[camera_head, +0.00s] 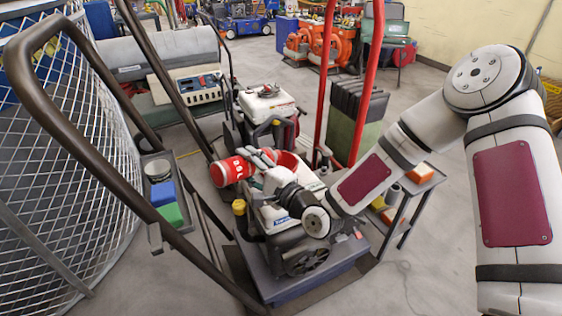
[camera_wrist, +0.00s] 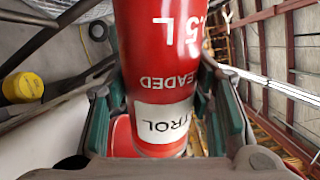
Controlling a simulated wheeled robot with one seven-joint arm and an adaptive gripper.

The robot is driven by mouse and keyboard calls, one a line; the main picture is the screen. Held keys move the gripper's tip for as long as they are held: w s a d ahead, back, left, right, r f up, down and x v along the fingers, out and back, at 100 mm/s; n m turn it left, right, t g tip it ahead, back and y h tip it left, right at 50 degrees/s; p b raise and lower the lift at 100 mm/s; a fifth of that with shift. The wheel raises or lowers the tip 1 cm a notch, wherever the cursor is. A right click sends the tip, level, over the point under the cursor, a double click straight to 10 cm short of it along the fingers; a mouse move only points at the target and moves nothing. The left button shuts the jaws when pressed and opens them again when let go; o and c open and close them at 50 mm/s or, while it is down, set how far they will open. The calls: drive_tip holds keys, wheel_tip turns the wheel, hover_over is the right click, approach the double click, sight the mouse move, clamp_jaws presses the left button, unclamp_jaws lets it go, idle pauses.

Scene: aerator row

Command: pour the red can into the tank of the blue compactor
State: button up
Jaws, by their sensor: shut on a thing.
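The red can (camera_head: 232,170) has white lettering and a pale label band. It is tilted over to near level above the blue compactor (camera_head: 312,280). My gripper (camera_head: 262,160) is shut around the can, with a finger on each side of it in the wrist view (camera_wrist: 160,115). The can (camera_wrist: 160,60) fills the middle of that view. A red round opening, which looks like the tank (camera_head: 292,163), shows on top of the compactor beside my gripper. The can's mouth is hidden, and I cannot see any liquid.
A yellow cap (camera_head: 240,207) sits at the compactor's left. A dark handlebar (camera_head: 100,140) and wire mesh (camera_head: 70,190) stand at left. A red-framed trolley (camera_head: 372,80) stands behind, and a small grey side table (camera_head: 415,185) at right. The floor at front right is bare.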

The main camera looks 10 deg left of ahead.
drive_tip(key=shift+w+d+r+m+p, duration=0.25)
drive_tip(key=shift+w+r+m+p, duration=0.15)
drive_tip(key=shift+m, duration=0.2)
idle(0.5)
drive_tip(key=shift+w+d+r+m+p, duration=0.2)
drive_tip(key=shift+w+r+m+p, duration=0.05)
drive_tip(key=shift+r+m+p, duration=0.3)
drive_tip(key=shift+w+d+r+m+p, duration=0.2)
drive_tip(key=shift+w+r+m+p, duration=0.05)
drive_tip(key=shift+r+m+p, duration=0.25)
idle(0.4)
drive_tip(key=shift+w+d+r+m+p, duration=0.2)
drive_tip(key=shift+w+r+m+p, duration=0.05)
drive_tip(key=shift+r+m+p, duration=0.2)
drive_tip(key=shift+w+d+r+m+p, duration=0.25)
drive_tip(key=shift+w+r+m+p, duration=0.1)
drive_tip(key=shift+m, duration=0.25)
drive_tip(key=shift+w+d+r, duration=0.1)
drive_tip(key=shift+r, duration=0.05)
